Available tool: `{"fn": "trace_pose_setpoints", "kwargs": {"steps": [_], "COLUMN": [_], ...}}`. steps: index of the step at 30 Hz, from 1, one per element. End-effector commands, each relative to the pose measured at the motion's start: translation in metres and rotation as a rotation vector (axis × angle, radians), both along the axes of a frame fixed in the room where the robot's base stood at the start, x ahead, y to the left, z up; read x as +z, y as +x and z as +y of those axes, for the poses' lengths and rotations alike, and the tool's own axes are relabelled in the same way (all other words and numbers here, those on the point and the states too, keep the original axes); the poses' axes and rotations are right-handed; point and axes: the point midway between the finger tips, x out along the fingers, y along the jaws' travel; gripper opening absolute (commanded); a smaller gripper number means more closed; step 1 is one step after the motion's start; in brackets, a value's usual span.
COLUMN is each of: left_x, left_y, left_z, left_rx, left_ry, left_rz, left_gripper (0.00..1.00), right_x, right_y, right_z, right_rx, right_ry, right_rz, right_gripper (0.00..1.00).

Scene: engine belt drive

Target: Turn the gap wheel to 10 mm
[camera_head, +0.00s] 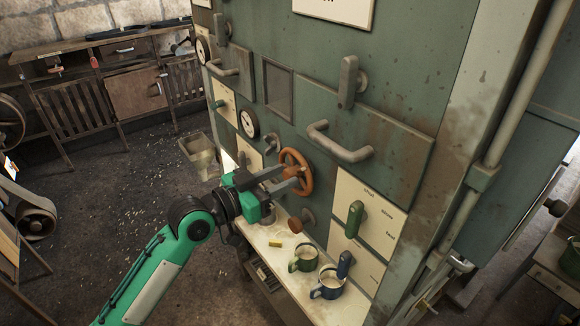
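The gap wheel, an orange-brown hand wheel (306,172), is mounted on the green panel in the middle of the view. My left gripper (290,177) reaches it from the left, with its two grey fingers spread apart at the wheel's left side. The fingers overlap part of the rim, and I cannot tell whether they touch it. The wheel's scale and any 10 mm mark are not readable from here. My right gripper is not in view.
A green handle (355,218) and a large grey handle (340,143) stick out from the panel to the right.

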Motion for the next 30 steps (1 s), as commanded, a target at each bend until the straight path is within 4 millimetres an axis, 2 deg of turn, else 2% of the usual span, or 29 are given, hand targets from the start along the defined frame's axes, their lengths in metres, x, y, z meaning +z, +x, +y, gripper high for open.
{"fn": "trace_pose_setpoints", "kwargs": {"steps": [6, 17, 18, 23, 30], "left_x": [0.001, -0.001, 0.0, 0.0, 0.0], "left_y": [0.014, 0.017, 0.017, 0.017, 0.017], "left_z": [-0.019, -0.023, -0.023, -0.023, -0.023], "left_rx": [0.001, 0.001, 0.0, 0.001, 0.001], "left_ry": [-0.001, 0.001, 0.001, 0.001, -0.009], "left_rz": [0.0, -0.001, -0.001, -0.001, 0.013], "left_gripper": [0.37, 0.37, 0.35, 0.05, 0.05], "right_x": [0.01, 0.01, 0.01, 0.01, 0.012], "right_y": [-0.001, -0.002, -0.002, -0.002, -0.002], "right_z": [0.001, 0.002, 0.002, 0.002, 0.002], "right_rx": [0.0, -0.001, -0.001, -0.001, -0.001], "right_ry": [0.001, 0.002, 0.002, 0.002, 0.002], "right_rz": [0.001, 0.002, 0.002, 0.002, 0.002], "right_gripper": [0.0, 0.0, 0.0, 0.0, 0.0]}}
